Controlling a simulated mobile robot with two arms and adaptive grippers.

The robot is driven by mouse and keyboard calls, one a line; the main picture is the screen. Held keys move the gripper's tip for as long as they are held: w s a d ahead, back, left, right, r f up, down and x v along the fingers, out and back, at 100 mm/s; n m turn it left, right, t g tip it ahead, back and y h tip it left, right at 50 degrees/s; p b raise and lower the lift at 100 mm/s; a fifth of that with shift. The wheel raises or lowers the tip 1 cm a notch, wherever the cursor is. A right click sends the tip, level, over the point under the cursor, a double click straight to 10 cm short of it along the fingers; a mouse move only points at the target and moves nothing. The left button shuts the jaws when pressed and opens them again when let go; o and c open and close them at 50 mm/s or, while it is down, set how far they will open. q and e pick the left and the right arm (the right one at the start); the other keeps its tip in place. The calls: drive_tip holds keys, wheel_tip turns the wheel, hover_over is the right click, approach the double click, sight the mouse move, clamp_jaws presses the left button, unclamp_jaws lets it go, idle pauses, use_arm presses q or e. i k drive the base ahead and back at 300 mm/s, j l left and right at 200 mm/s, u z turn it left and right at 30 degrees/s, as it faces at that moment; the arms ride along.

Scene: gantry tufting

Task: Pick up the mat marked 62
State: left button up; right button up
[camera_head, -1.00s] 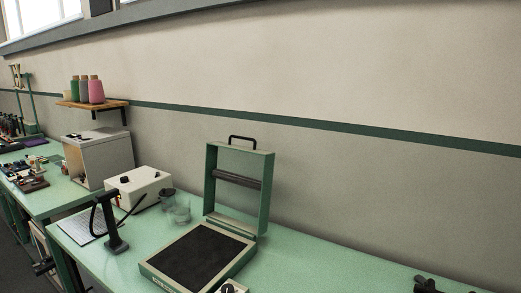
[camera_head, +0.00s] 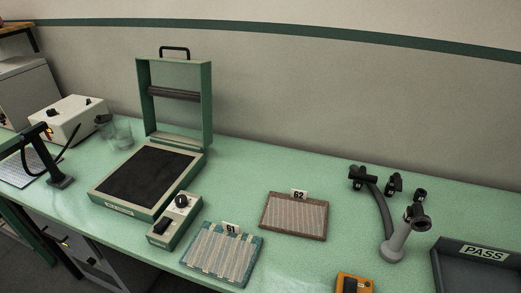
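The mat marked 62 (camera_head: 294,215) is a flat, reddish-brown framed rectangle with a pale striped face, lying on the green bench. A small white tag reading 62 (camera_head: 299,195) stands at its back edge. A similar teal mat tagged 61 (camera_head: 222,254) lies in front of it and to the left, with pale stripes. The two mats are apart. Neither of my grippers is in view.
A green press with its frame lid raised (camera_head: 178,100) and a dark bed (camera_head: 148,178) stands left of the mats, with a control box (camera_head: 175,222) beside it. To the right are a grey curved-neck device (camera_head: 392,247), an orange box (camera_head: 354,284) and a dark PASS tray (camera_head: 447,262).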

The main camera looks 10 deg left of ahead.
sight(295, 214)
drive_tip(key=j+u, duration=0.3)
drive_tip(key=u, duration=0.15)
drive_tip(key=j+u, duration=0.3)
drive_tip(key=u, duration=0.15)
drive_tip(key=k, duration=0.05)
